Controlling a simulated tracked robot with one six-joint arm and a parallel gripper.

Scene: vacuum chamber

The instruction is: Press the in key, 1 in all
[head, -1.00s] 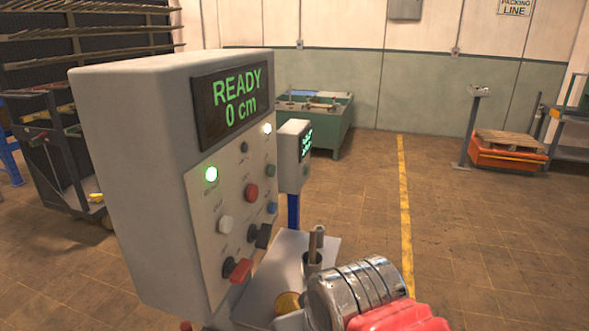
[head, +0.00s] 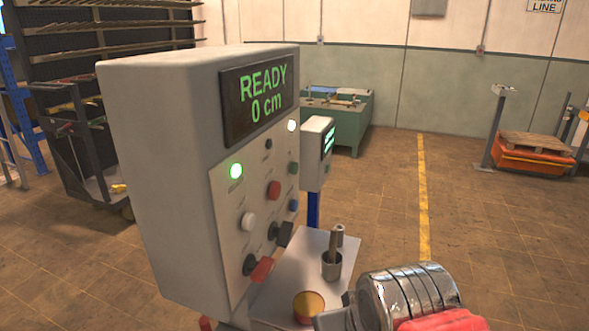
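A pale grey control box (head: 155,170) stands left of centre, its display (head: 259,103) reading "READY 0 cm". Its angled front panel (head: 225,215) carries a white button (head: 248,220), a red button (head: 273,190), green (head: 293,168) and blue (head: 293,205) buttons, a black knob (head: 268,144), and a black (head: 284,234) and a red (head: 262,269) lever-like control. The labels are too small to read, so I cannot tell which is the in key. My chrome and red arm end shows at lower right. A grey part of my gripper (head: 334,319) shows at the bottom edge; its fingertips are not clear.
A metal shelf (head: 300,270) beside the panel holds a cup with a rod (head: 332,264) and a yellow-topped round pot (head: 308,308). A smaller display box (head: 313,160) stands behind. Open floor with a yellow line (head: 423,190) lies to the right.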

